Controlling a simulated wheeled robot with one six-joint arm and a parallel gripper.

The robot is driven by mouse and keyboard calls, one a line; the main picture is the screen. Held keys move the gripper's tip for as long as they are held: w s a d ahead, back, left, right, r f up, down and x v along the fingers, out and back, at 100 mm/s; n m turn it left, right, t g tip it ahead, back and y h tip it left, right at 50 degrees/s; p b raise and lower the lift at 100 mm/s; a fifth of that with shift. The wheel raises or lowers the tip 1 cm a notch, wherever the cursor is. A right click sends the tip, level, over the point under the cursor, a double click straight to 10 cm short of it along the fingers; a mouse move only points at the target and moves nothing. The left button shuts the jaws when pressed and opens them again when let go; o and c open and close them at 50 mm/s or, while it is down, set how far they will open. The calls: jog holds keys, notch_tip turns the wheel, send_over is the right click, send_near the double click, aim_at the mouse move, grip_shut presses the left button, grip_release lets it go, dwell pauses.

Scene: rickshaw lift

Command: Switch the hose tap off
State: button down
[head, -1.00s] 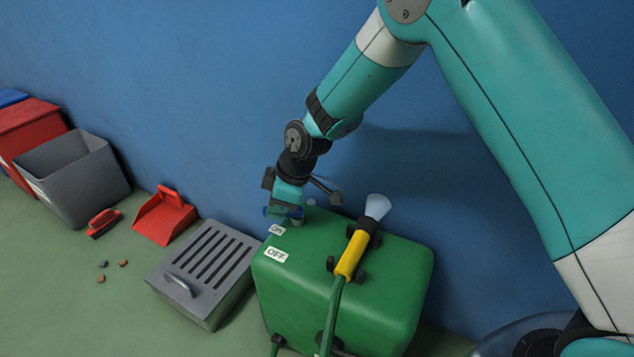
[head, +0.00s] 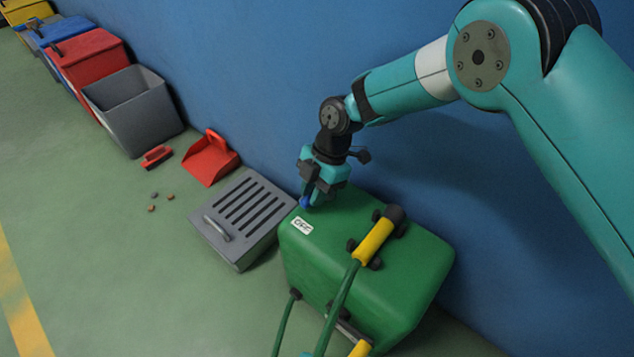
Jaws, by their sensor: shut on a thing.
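The green hose box (head: 380,285) stands against the blue wall, with a white OFF label (head: 301,226) on its top near the left edge. The ON label is hidden behind my gripper. The blue tap handle (head: 305,202) shows just under my fingers, close to the OFF label. My gripper (head: 312,194) points down at the box's back left corner and is shut on the tap handle. The fingers hide most of the handle and the tap's body. A yellow hose nozzle (head: 374,241) lies in its holder on the box top.
A grey slatted box (head: 243,219) stands just left of the hose box. A red dustpan (head: 210,160), a red brush (head: 156,157) and an open grey bin (head: 133,112) are further left. The green floor at the left is mostly clear.

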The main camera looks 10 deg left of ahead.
jog(key=shift+s+d+n+g+h, duration=0.3)
jog(key=shift+n, duration=0.7)
jog(key=c, duration=1)
grip_release()
jog(key=shift+w+r, duration=0.1)
notch_tip(320, 180, up, 20)
jog(key=p, duration=0.7)
jog(key=shift+d, duration=0.15)
